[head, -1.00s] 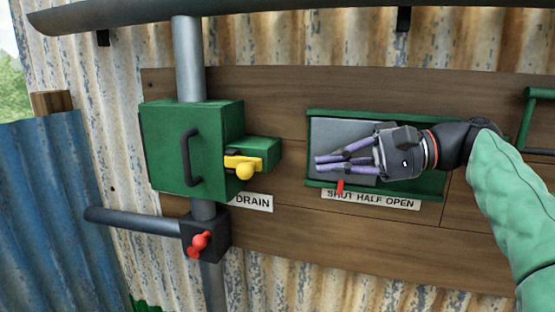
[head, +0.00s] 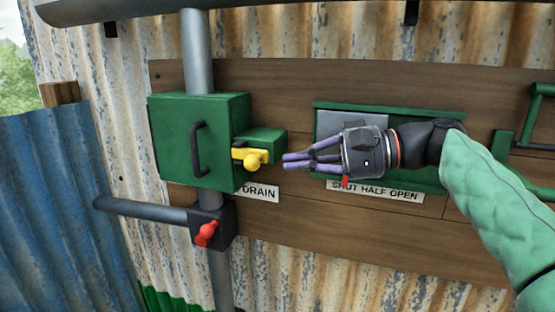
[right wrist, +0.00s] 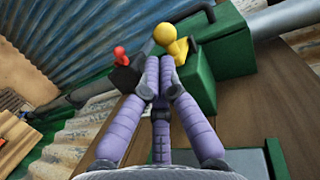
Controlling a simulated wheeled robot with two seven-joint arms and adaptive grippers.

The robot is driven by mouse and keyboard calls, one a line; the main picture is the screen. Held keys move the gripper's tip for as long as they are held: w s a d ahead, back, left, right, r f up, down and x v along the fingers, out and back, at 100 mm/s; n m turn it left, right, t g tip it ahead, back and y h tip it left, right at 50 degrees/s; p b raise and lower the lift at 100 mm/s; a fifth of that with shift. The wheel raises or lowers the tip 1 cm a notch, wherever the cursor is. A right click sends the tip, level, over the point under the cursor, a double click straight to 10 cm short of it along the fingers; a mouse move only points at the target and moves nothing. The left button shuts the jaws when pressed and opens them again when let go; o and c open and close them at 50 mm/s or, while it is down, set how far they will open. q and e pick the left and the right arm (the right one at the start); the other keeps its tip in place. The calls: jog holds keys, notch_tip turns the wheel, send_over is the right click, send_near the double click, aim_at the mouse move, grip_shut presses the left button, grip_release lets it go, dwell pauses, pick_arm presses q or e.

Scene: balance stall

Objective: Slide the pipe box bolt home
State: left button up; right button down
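The pipe box (head: 200,140) is a green box on a grey vertical pipe, with a black handle on its front. Its yellow bolt (head: 254,159) with a round knob sits at the box's right side, in front of a smaller green block (head: 262,139). In the right wrist view the yellow knob (right wrist: 165,34) shows just beyond the fingertips. My right gripper (head: 287,160) has purple fingers pointing left, their tips drawn together and empty. It is a short way right of the knob, apart from it in the head view. My left gripper is out of view.
A green-framed hatch with a grey sliding plate (head: 352,123) is behind my right gripper, above a "SHUT HALF OPEN" label (head: 375,191). A red valve handle (head: 206,234) sits on the pipe below the box. A "DRAIN" label (head: 259,193) is under the bolt.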

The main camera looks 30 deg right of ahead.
aim_at(260, 160)
jog(key=shift+p+x, duration=0.35)
jog(key=shift+x, duration=1.5)
jog(key=shift+s, duration=0.1)
jog(key=w+a, duration=0.2)
jog(key=w, duration=0.1)
jog(key=shift+w+a, duration=0.1)
jog(key=shift+a, duration=0.25)
notch_tip(260, 160, up, 10)
